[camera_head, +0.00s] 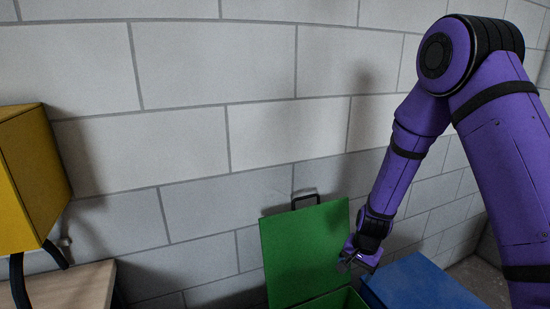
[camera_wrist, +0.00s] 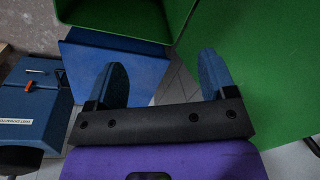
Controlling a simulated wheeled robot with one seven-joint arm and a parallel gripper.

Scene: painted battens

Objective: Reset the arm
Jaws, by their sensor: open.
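My purple arm reaches down from the upper right in the head view, with my gripper (camera_head: 358,262) at its lower end, in front of the right edge of a raised green lid (camera_head: 305,250). In the wrist view my gripper (camera_wrist: 162,85) shows two blue fingers set wide apart, with nothing between them. The green lid (camera_wrist: 275,60) fills the right side there, and a green box (camera_wrist: 120,20) opens at the top.
A blue box (camera_head: 425,283) stands right of the green one. A yellow box (camera_head: 30,175) is at the left above a wooden top (camera_head: 75,285). A grey block wall (camera_head: 180,150) stands behind. The wrist view shows a blue labelled case (camera_wrist: 30,105) at the left.

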